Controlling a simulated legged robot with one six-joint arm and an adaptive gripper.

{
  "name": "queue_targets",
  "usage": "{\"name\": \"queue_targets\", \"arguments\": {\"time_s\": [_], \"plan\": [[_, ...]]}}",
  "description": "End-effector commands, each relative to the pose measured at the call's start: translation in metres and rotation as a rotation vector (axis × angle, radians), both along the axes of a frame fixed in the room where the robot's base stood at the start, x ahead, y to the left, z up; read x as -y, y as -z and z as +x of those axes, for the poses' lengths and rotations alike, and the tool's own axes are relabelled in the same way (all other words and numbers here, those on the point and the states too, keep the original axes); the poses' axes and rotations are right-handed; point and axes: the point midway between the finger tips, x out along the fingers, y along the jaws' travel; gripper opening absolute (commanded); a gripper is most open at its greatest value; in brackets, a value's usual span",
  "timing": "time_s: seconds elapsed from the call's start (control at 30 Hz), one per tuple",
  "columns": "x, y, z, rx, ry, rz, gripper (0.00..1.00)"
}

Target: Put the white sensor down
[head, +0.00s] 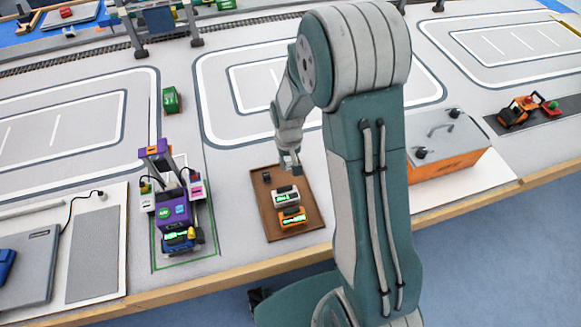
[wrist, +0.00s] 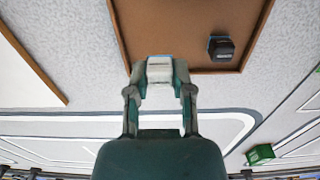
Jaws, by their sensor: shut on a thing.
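My gripper (wrist: 160,82) is shut on a small white block, the white sensor (wrist: 160,70), held between its two fingertips. In the wrist view the sensor overlaps the near edge of a brown tray (wrist: 180,25); I cannot tell whether it touches the tray. In the head view my gripper (head: 289,165) is over the far end of the same tray (head: 268,212), and the sensor is too small to make out there.
On the tray are a small dark object (wrist: 221,48), a white device (head: 285,195) and an orange device (head: 292,217) with green screens. A purple machine (head: 174,210) stands left, an orange box (head: 445,158) right. Bare table lies between the purple machine and tray.

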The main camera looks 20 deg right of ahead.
Motion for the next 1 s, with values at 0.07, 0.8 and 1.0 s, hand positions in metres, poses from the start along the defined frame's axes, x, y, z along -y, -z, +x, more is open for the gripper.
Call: {"name": "queue_targets", "arguments": {"time_s": [0.07,0.8,1.0], "plan": [[0.003,0.005,0.002,-0.002,0.000,0.001,0.00],[0.006,0.040,0.005,0.000,0.000,0.003,0.64],[0.007,0.039,0.005,0.000,0.000,0.003,0.64]]}}
